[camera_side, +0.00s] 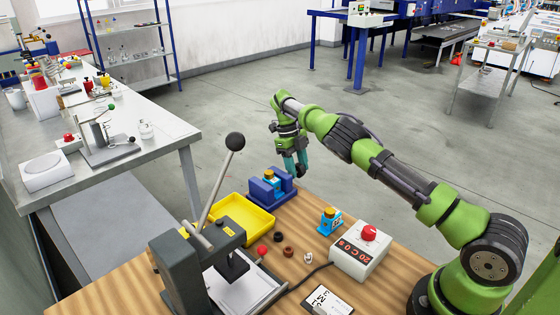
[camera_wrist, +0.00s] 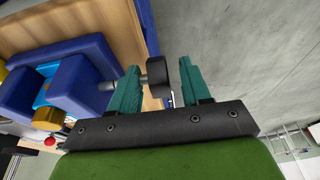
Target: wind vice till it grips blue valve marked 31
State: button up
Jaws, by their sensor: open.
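The dark blue vice (camera_side: 286,195) stands at the table's far edge. A light blue valve (camera_side: 270,182) with a yellow top sits between its jaws; it also shows in the wrist view (camera_wrist: 43,95). I cannot read its number or tell whether both jaws touch it. A second blue valve (camera_side: 331,224) stands upright on the table nearer the front; its marking is too small to read. My gripper (camera_side: 296,172) is at the vice's right end, open. In the wrist view the vice's grey screw hub (camera_wrist: 157,72) lies between the teal fingers (camera_wrist: 158,85).
A yellow tray (camera_side: 263,230) lies left of the vice. A lever press (camera_side: 180,270) stands at the front left. A white box with a red button (camera_side: 360,254) stands front right. Several small round caps (camera_side: 278,237) lie between. Beyond the table's far edge is open floor.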

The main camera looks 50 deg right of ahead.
jog(key=shift+s+a+t, duration=0.1)
jog(key=shift+s+t, duration=0.05)
jog(key=shift+t, duration=0.7)
jog(key=shift+s+a+t, duration=0.1)
jog(key=shift+s+t, duration=0.05)
jog(key=shift+t, duration=0.7)
jog(key=t, duration=0.4)
jog(key=shift+s+d, duration=0.15)
jog(key=shift+s, duration=0.15)
jog(key=s+d+v, duration=0.1)
jog(key=v, duration=1.6)
jog(key=s+a+f+n+g+y, duration=0.15)
jog(key=s+a+f+n, duration=0.4)
jog(key=n, duration=0.85)
jog(key=s+a+r+n+t+y, duration=0.1)
jog(key=s+a+r+n+y, duration=0.1)
jog(key=s+a+r+n, duration=0.4)
jog(key=shift+s+a+n, duration=1.25)
jog(key=shift+a+n, duration=0.6)
jog(key=shift+n, duration=0.95)
jog(key=shift+t, duration=0.25)
